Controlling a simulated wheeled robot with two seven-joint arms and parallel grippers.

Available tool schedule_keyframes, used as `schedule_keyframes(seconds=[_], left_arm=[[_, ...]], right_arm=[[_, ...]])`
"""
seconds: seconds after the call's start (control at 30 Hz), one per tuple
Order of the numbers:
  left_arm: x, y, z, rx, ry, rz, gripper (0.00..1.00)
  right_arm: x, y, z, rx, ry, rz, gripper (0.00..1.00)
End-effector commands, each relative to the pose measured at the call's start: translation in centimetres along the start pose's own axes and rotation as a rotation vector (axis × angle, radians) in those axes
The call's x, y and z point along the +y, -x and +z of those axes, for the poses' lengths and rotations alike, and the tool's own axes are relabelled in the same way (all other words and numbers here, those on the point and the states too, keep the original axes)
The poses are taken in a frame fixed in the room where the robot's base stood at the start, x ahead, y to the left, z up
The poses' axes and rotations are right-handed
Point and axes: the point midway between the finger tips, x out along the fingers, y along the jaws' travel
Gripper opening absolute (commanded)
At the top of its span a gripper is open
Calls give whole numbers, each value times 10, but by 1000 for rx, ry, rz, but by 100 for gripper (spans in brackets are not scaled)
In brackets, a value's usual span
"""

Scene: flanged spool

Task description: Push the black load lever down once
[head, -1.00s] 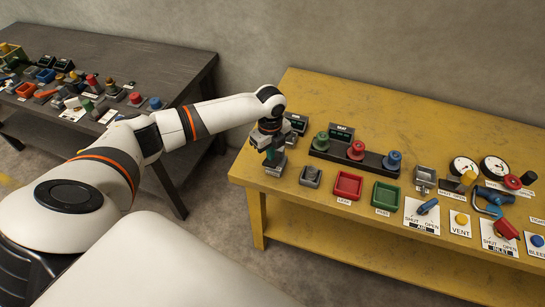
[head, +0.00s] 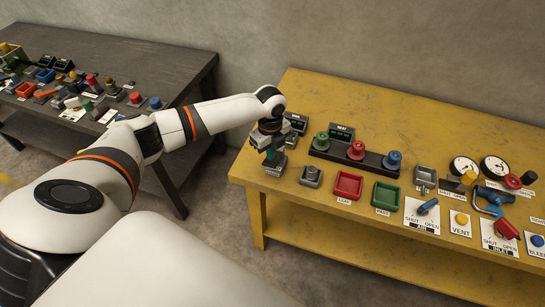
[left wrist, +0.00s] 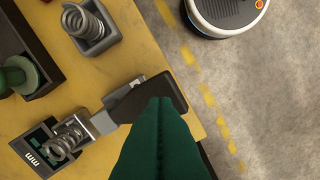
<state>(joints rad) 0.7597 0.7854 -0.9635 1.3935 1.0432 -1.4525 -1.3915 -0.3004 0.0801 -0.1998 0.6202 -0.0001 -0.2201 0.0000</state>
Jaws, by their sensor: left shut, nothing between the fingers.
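The black load lever (left wrist: 142,100) shows in the left wrist view as a flat black paddle on a grey arm, beside a spring device (left wrist: 68,142) with a small screen. In the head view my left gripper hides most of it. My left gripper (head: 272,158) is shut and empty at the left end of the yellow bench. In the left wrist view its green fingers (left wrist: 160,104) overlap the outer part of the lever; I cannot tell whether they touch it. My right gripper is out of view.
The yellow bench (head: 400,115) also holds a spring in a grey block (left wrist: 92,28), a red tray (head: 348,185), a green tray (head: 386,195), several coloured knobs, gauges and valves. A dark table (head: 130,58) with many small parts stands at the left.

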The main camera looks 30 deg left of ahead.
Motion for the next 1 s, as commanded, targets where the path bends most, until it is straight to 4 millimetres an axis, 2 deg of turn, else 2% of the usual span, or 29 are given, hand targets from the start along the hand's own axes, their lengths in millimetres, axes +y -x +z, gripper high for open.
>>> schedule_keyframes(seconds=[0.9, 1.0], left_arm=[[0, -57, 0, 1, 0, 0, 0], [0, -56, 0, 1, 0, 1, 0]], right_arm=[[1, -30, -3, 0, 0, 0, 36], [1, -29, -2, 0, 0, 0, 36]])
